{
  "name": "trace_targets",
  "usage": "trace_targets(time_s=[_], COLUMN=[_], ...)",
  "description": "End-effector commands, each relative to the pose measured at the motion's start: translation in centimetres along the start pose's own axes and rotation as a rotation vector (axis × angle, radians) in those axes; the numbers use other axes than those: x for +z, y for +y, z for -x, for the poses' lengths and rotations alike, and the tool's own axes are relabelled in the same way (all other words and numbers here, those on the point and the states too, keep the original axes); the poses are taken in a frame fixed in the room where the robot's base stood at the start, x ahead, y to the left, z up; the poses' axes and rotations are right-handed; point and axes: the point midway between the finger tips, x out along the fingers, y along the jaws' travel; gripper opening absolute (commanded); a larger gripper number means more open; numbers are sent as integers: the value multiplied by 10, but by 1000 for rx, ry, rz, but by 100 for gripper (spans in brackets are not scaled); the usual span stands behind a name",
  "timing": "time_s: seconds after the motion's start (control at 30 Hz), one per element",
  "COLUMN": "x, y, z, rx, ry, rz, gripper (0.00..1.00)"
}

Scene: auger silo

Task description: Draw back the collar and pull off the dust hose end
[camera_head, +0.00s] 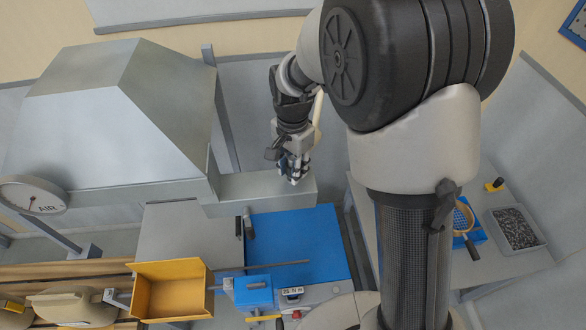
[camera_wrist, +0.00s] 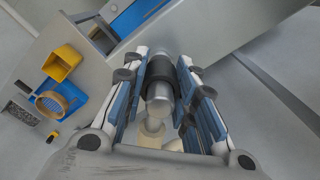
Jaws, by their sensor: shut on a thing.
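My gripper (camera_head: 293,172) is at the side of the grey metal duct under the hopper. In the wrist view my gripper (camera_wrist: 163,80) has its blue-padded fingers on both sides of a metal coupling. A dark ring, which looks like the collar (camera_wrist: 161,67), sits between the fingers around the silver coupling body (camera_wrist: 160,92). The cream dust hose end (camera_wrist: 153,128) shows below the coupling, close to my palm. In the head view the pale hose (camera_head: 318,117) hangs beside my wrist, and my gripper hides the coupling. I cannot tell whether the collar is drawn back.
The hopper (camera_head: 112,125) and its duct (camera_head: 262,187) stand close to my gripper. A blue-topped bench (camera_head: 310,245) with a yellow bin (camera_head: 170,290) is below. A side table at the right holds a grey tray (camera_head: 515,230) and a sieve (camera_head: 463,220). A gauge (camera_head: 33,195) is at far left.

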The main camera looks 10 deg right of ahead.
Motion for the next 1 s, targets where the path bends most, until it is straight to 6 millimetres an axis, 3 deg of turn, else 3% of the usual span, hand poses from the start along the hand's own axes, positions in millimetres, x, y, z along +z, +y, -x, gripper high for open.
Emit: trace_targets(time_s=[1.0], x=[0], y=[0], z=[17], rx=[-2], ry=[1], rz=[0], gripper=[0])
